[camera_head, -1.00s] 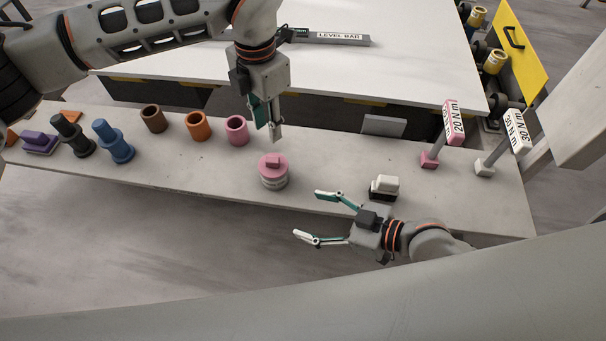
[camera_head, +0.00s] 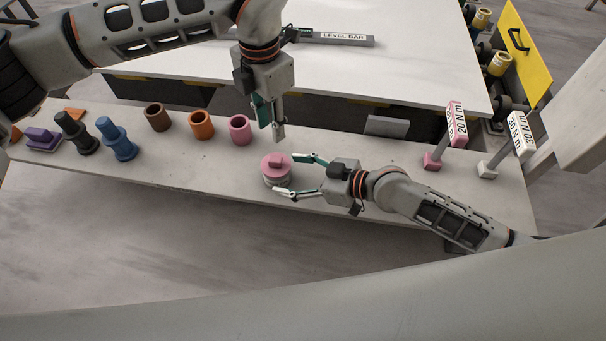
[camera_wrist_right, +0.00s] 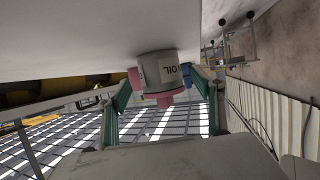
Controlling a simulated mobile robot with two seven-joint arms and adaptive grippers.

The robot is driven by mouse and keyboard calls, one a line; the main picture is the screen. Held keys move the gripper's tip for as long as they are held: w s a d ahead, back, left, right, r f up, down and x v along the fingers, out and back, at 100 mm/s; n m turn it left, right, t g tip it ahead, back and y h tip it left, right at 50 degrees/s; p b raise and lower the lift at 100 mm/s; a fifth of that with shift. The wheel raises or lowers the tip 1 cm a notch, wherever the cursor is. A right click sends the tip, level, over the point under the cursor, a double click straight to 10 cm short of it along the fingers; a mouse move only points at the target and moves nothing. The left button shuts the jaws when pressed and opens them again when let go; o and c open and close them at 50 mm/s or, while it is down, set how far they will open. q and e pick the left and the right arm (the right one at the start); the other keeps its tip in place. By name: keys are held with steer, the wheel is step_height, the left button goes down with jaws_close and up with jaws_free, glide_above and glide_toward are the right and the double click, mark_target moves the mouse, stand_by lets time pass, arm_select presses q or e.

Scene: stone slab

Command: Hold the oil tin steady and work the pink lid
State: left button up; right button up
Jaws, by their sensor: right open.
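The oil tin (camera_head: 276,181) is a short grey-white can with a pink lid (camera_head: 277,162) bearing a raised pink grip. It stands upright on the stone slab. In the right wrist view the tin (camera_wrist_right: 165,72) appears upside down with "OIL" on its side, the pink lid (camera_wrist_right: 165,97) lowest. My right gripper (camera_head: 293,175) is open, its two fingers reaching from the right to either side of the tin; contact is unclear. My left gripper (camera_head: 272,128) points down above and behind the tin, apart from the lid; its finger gap is unclear.
Pink (camera_head: 240,128), orange (camera_head: 201,125) and brown (camera_head: 157,117) cups stand left of the tin. Blue (camera_head: 118,140) and dark (camera_head: 75,130) stepped pieces stand farther left. Pink (camera_head: 432,161) and white (camera_head: 487,170) torque-marked tools stand right. A white table (camera_head: 390,70) lies behind.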

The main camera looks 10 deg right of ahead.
mark_target(280, 173)
steer(key=shift+x, duration=2)
steer(key=shift+c, duration=0.4)
steer(key=shift+d, duration=0.1)
steer(key=c, duration=1.6)
